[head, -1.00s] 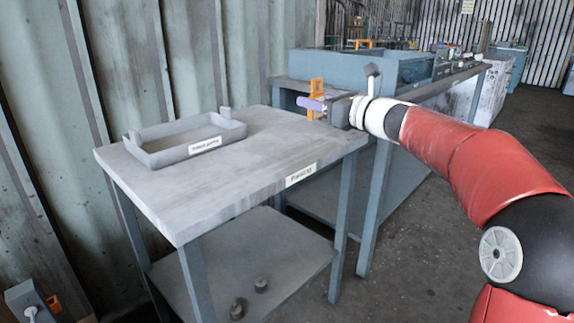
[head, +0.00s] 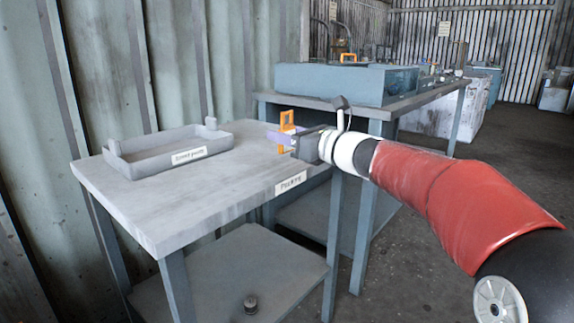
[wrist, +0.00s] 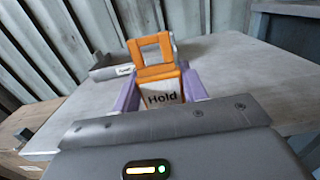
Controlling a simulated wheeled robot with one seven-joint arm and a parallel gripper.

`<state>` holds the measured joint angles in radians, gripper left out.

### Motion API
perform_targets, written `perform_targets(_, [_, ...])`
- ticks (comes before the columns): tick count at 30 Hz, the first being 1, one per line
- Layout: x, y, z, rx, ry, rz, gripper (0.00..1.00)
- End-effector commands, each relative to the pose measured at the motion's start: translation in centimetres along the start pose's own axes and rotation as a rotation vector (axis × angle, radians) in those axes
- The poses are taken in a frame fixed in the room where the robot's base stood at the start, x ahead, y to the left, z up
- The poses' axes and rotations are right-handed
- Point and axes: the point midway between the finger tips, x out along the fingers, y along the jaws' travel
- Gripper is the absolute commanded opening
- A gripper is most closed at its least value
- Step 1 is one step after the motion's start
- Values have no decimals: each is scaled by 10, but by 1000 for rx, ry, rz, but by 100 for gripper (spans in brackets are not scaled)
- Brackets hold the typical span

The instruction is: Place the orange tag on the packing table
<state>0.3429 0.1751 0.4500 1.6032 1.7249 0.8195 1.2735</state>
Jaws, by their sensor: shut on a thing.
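The orange tag (wrist: 152,72) has a square loop at its top and a white label reading "Hold" in the wrist view. My gripper (wrist: 160,92) is shut on it, with a purple finger on each side. In the head view the tag (head: 287,121) stands upright in my gripper (head: 286,137), at the right far end of the packing table (head: 200,190). The table has a grey top and a front label that seems to read "Packing". I cannot tell whether the tag's lower end touches the top.
A grey tray (head: 190,157) with a label lies at the table's far left, against a corrugated wall. A blue-grey bench (head: 400,103) with a large box (head: 345,82) stands behind on the right. The tabletop's front and middle are clear.

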Motion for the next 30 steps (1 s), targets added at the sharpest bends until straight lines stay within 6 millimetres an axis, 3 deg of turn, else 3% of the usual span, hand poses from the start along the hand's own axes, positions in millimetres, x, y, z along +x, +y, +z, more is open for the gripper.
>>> perform_targets(12, [-2, 0, -50, 3, 0, 1, 21])
perform_targets(25, [-2, 0, -56, 0, -1, 1, 21])
perform_targets(26, [-2, 0, -55, 0, -1, 1, 47])
perform_targets(30, [-2, 0, -54, 0, -1, 1, 65])
